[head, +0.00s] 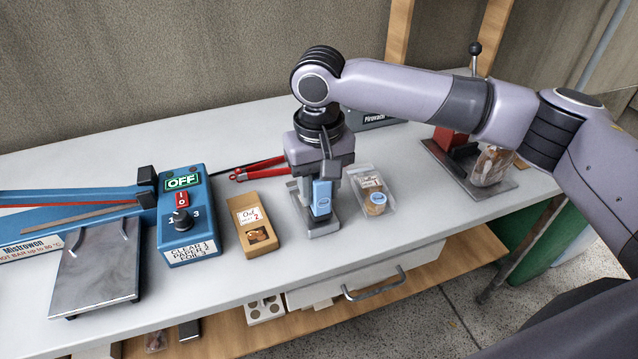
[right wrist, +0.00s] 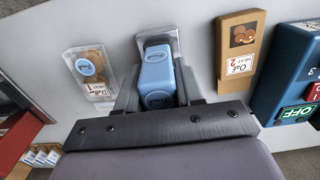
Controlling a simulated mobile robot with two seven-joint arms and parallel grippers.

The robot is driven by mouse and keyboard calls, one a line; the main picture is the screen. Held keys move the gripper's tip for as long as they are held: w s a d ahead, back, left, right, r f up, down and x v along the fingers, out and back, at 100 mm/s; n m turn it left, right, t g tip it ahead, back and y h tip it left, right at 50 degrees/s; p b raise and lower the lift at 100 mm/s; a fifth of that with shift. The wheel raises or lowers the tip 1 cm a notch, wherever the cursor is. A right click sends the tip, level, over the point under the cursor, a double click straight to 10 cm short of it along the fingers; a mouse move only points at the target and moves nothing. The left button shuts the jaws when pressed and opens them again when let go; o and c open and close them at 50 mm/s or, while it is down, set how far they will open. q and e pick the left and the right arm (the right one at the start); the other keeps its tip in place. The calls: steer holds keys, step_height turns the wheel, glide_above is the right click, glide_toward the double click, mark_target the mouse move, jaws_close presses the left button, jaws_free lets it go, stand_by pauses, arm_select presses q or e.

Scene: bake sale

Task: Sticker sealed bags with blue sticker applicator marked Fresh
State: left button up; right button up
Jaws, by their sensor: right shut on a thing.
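A blue sticker applicator (head: 321,198) stands upright in my right gripper (head: 322,190), whose fingers are shut on its sides. It also shows in the right wrist view (right wrist: 158,75). A brown bag (head: 262,240) labelled Oat 2 lies to the left, with no blue sticker visible. My left gripper is out of view.
A blue sealer control box (head: 187,236) reading OFF stands left of the brown bag, beside the sealer's metal plate (head: 98,268). Red-handled tool (head: 262,169) lies behind. A lever device (head: 462,145) and filled clear bag (head: 492,166) stand right. The front table strip is clear.

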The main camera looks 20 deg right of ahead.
steer(key=shift+f, duration=0.5)
stand_by(0.8)
steer(key=shift+r, duration=0.1)
steer(key=r+p, duration=0.2)
steer(key=p, duration=0.1)
steer(key=shift+r+p, duration=0.7)
steer(key=shift+p, duration=0.3)
step_height(320, 180, up, 4)
steer(key=p, duration=0.5)
steer(key=shift+f, duration=0.2)
